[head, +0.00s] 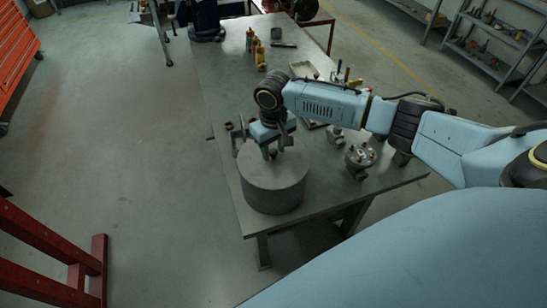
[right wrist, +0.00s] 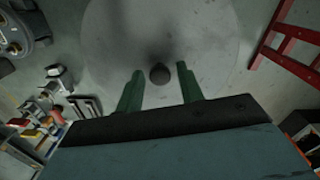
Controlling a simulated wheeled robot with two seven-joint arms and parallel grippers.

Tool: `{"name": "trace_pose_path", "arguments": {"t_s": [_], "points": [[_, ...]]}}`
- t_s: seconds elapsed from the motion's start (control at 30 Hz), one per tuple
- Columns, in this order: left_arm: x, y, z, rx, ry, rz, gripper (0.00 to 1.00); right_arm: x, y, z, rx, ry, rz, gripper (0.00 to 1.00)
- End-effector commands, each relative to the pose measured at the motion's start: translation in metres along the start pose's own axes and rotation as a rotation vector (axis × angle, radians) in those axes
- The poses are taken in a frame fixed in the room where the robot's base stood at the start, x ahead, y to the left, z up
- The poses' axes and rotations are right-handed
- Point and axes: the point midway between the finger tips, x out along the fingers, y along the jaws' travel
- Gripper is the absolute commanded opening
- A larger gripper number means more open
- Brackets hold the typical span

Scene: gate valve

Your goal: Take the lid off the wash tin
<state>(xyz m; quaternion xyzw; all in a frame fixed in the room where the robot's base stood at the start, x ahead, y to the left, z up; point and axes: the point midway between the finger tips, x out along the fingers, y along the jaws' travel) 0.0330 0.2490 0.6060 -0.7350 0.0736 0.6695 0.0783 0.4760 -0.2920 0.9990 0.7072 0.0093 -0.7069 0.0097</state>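The wash tin (head: 272,188) is a grey round tin at the near end of the bench. Its lid (head: 258,163) is on top, and in the right wrist view the lid (right wrist: 205,50) is a wide grey disc with a small dark knob (right wrist: 160,73) at its middle. My right gripper (head: 273,152) points down just over the lid. In the right wrist view its two green fingers (right wrist: 160,85) are apart, one on each side of the knob, with gaps between. My left gripper is not in view.
The grey bench (head: 222,80) carries a round metal part with studs (head: 361,156) right of the tin, and small bottles (head: 260,55) farther back. A red frame (head: 50,245) stands at lower left. Shelves (head: 490,40) stand at upper right.

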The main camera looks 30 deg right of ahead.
Motion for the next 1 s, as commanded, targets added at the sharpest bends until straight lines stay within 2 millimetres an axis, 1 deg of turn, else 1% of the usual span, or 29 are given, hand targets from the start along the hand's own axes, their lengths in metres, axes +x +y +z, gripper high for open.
{"name": "trace_pose_path", "arguments": {"t_s": [0.03,0.27,0.53,0.63,0.77,0.9,1.0], "points": [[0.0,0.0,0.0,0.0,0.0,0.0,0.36,0.0,0.0,0.0,0.0,0.0,0.0,0.31],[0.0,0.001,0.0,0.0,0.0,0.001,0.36,0.0,0.0,0.0,0.0,0.0,0.0,0.01],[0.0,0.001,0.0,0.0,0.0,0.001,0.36,-0.002,0.0,-0.001,0.001,0.002,0.0,0.0],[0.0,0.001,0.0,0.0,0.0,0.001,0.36,-0.009,0.001,-0.001,0.001,0.002,0.0,0.0],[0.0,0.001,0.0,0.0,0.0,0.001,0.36,-0.032,0.001,-0.001,0.0,0.005,0.0,0.0],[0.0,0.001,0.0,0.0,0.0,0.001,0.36,-0.061,0.0,-0.001,0.0,0.004,-0.001,0.0],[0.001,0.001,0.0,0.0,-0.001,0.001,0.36,-0.079,0.0,-0.001,0.0,0.005,0.0,0.0]]}}
